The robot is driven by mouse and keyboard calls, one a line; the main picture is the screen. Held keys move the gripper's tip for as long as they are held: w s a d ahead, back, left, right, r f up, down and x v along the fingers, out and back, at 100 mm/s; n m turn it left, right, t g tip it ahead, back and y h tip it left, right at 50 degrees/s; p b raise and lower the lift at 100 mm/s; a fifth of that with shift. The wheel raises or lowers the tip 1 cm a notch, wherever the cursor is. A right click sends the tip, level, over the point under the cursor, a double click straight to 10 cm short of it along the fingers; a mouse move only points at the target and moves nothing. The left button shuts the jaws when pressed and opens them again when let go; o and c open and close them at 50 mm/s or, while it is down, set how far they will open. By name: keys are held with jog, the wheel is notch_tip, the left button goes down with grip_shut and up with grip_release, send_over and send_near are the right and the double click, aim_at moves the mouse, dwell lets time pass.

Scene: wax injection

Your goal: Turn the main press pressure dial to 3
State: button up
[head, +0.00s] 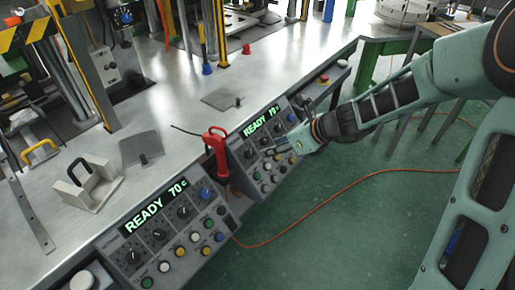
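Two grey control panels line the table's front edge. The left panel (205,250) has a green "READY 70c" display (156,205), a row of black dials (158,235) and coloured buttons. The right panel (262,166) has a similar display (261,121), with dials and buttons below it. Dial labels and pointer settings are too small to read, and I cannot tell which dial is the main press pressure dial. My gripper (284,150) is at the right panel, over its right part, hiding some controls. Its fingers are too small to tell open from shut, or touching from apart.
A red-handled tool (217,150) stands upright between the panels. An orange cable (330,206) runs across the green floor. A beige block with a black handle (88,184) and a grey plate (141,148) lie on the metal table. Press columns stand behind. Floor in front is mostly clear.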

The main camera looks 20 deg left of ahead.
aim_at(251, 153)
jog(key=shift+m, duration=0.4)
jog(key=b+x, duration=0.2)
jog(key=x, duration=0.9)
jog(key=shift+a+r, duration=0.2)
jog(key=shift+a, duration=0.05)
jog(key=shift+c, duration=0.2)
grip_shut()
